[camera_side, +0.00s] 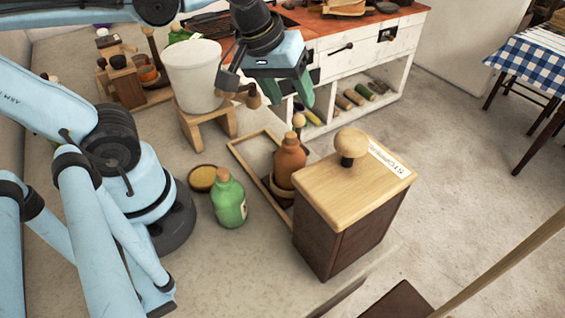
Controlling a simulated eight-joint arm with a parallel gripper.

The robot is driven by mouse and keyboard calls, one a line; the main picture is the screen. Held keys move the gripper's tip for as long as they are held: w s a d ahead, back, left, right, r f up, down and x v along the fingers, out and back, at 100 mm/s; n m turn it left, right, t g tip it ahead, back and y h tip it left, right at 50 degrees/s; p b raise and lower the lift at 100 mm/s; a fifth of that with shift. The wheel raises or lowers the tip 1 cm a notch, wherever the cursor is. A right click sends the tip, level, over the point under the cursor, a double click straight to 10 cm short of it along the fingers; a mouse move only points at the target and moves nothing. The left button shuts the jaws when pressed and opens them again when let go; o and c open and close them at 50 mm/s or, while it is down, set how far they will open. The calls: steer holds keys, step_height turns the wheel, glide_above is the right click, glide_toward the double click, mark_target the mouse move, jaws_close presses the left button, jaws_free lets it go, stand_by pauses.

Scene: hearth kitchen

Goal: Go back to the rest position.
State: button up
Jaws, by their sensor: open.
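My gripper (287,97) hangs at the top middle of the side view, with its green fingers pointing down. It is open and I see nothing held between the fingers. It is above the counter, right of a white pot (194,74) on a wooden stand (190,125). Small brown wooden knobs (252,98) show just left of the fingers; I cannot tell what they belong to.
On the counter (200,245) stand a green bottle (229,200), a small bowl (202,178), a brown bottle (289,163) at a wooden tray (244,161), and a lidded dark box (345,235). A rack (125,80) stands behind. The counter's front is bare.

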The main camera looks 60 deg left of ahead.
steer(key=s+d+r+n+g, duration=0.2)
steer(key=d+r+n+g, duration=0.2)
steer(key=n, duration=0.8)
steer(key=shift+s+d+r+g, duration=0.2)
steer(key=shift+s+r+g, duration=0.1)
steer(key=shift+r, duration=0.45)
